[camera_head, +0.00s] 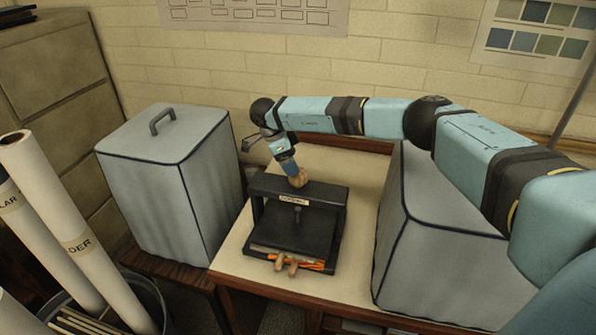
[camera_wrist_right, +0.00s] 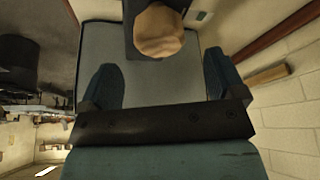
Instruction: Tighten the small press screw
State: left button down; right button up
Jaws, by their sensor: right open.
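The small black press (camera_head: 325,222) stands on the table, with a label on its crossbar and a screw (camera_head: 298,214) below the bar. A round wooden knob (camera_head: 300,179) sits on top of the screw. My right gripper (camera_head: 288,168) is at the knob from above and behind, pointing down at a tilt. In the right wrist view the knob (camera_wrist_right: 158,32) lies just ahead of the open fingers (camera_wrist_right: 160,66), roughly centred between them, with nothing held. I cannot tell whether a finger touches the knob. My left gripper is not in view.
A grey covered box (camera_head: 165,185) stands left of the table and another grey covered box (camera_head: 435,245) stands close on the right, under my right arm. Tools with wooden handles (camera_head: 285,265) lie at the press's front. Paper rolls (camera_head: 60,205) stand at far left.

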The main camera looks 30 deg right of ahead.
aim_at(298, 179)
jog(key=p+x, duration=0.1)
jog(key=x, duration=0.5)
jog(key=shift+f, duration=0.15)
jog(key=shift+c, duration=0.3)
jog(key=c, duration=0.9)
